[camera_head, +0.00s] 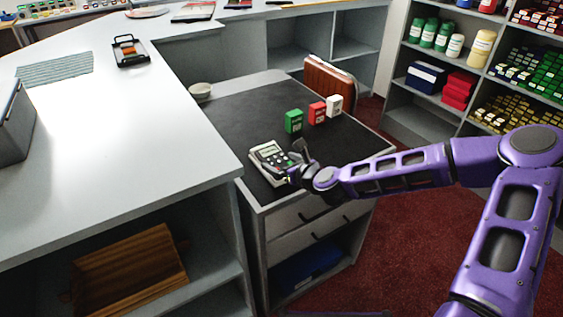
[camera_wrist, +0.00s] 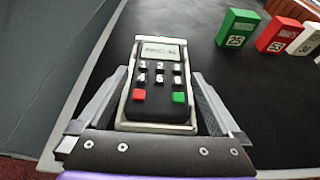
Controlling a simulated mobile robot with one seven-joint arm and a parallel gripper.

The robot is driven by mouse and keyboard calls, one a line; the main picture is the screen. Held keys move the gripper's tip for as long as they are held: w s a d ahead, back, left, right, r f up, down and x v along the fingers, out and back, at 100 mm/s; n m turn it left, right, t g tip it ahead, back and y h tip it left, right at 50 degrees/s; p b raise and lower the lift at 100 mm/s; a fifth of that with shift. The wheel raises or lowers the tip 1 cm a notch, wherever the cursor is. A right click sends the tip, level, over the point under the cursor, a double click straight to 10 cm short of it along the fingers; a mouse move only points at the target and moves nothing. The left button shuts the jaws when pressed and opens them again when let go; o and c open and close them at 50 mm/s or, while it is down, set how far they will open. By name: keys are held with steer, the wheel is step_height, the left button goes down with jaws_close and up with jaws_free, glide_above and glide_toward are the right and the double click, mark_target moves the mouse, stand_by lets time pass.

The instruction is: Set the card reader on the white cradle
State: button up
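The card reader (camera_head: 270,158) lies at the near left of the dark desk top, with a pale screen and keypad. In the wrist view the card reader (camera_wrist: 157,85) shows its screen, white number keys, and a red and a green key. My gripper (camera_head: 295,168) is at its near right end in the head view. In the wrist view my gripper (camera_wrist: 158,75) has one finger along each side of the reader; whether the fingers press on it is unclear. A pale rim surrounds the reader's dark face. I cannot tell whether it is casing or the white cradle.
Green (camera_head: 293,121), red (camera_head: 317,112) and white (camera_head: 334,105) boxes stand farther back on the desk. A small bowl (camera_head: 200,91) is at its far left. A raised pale counter (camera_head: 130,130) borders the left. The mat between reader and bowl is clear.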

steer(key=shift+r, duration=0.15)
steer(key=shift+s+d+r, duration=0.1)
steer(key=shift+s+d, duration=0.05)
steer(key=shift+s, duration=0.1)
steer(key=p+v, duration=0.2)
steer(key=v, duration=0.9)
steer(key=shift+s, duration=0.2)
steer(key=shift+r, duration=0.1)
